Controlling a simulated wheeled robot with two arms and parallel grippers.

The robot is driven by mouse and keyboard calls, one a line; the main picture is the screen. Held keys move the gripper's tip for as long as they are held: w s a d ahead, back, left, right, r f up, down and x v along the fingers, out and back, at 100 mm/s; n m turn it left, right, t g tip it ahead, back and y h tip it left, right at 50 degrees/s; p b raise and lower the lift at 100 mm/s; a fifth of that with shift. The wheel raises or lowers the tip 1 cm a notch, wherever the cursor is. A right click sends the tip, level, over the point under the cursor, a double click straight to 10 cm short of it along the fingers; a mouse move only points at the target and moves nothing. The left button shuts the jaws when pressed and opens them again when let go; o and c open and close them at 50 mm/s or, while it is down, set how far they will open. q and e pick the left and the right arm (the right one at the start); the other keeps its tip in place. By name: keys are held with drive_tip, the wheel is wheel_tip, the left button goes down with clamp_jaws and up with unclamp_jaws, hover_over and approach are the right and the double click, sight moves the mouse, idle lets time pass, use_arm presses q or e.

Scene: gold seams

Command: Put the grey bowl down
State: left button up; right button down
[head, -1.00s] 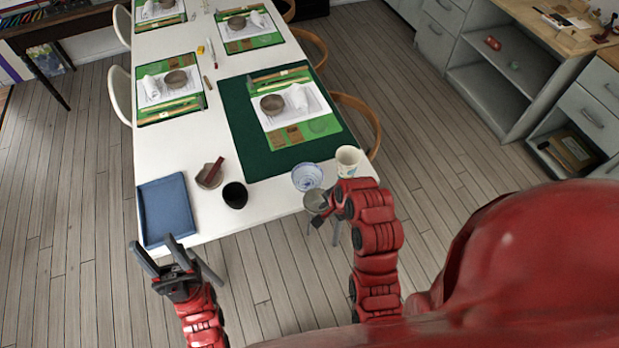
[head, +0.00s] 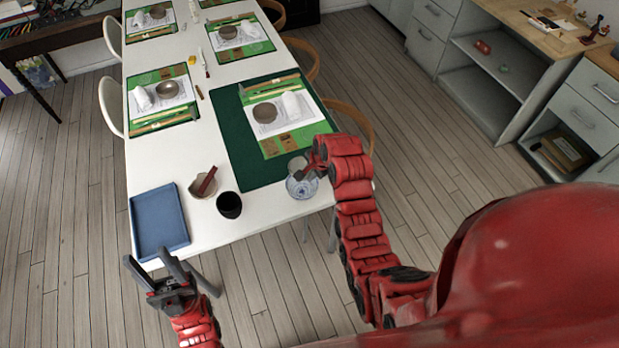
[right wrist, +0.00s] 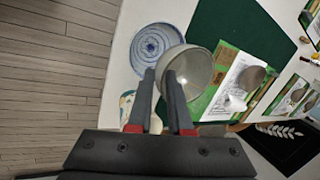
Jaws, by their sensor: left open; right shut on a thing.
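The grey bowl (head: 297,165) is in my right gripper (head: 313,172), gripped by its rim. In the head view it overlaps the green mat's (head: 262,181) near edge and the far side of the blue-and-white bowl (head: 302,189). In the right wrist view the grey bowl (right wrist: 198,88) shows large at the fingertips (right wrist: 160,75), beside the blue-and-white bowl (right wrist: 152,48). It looks held above the table; its exact height is hard to tell. My left gripper (head: 158,268) is open and empty at the table's near left edge.
A blue tray (head: 158,222), a brownish bowl with a red stick (head: 202,186) and a black cup (head: 229,205) stand at the near left. A patterned cup (right wrist: 126,104) shows beside my right fingers. The mat holds a green place setting (head: 290,138).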

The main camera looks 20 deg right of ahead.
wheel_tip(320, 180, down, 2)
drive_tip(key=shift+f+p, duration=0.25)
drive_tip(key=shift+p, duration=0.95)
drive_tip(key=shift+f, duration=0.45)
drive_tip(key=shift+f+b, duration=0.35)
drive_tip(key=shift+f, duration=0.2)
drive_tip(key=shift+f, duration=0.1)
drive_tip(key=c, duration=0.8)
unclamp_jaws()
drive_tip(key=shift+c, duration=0.2)
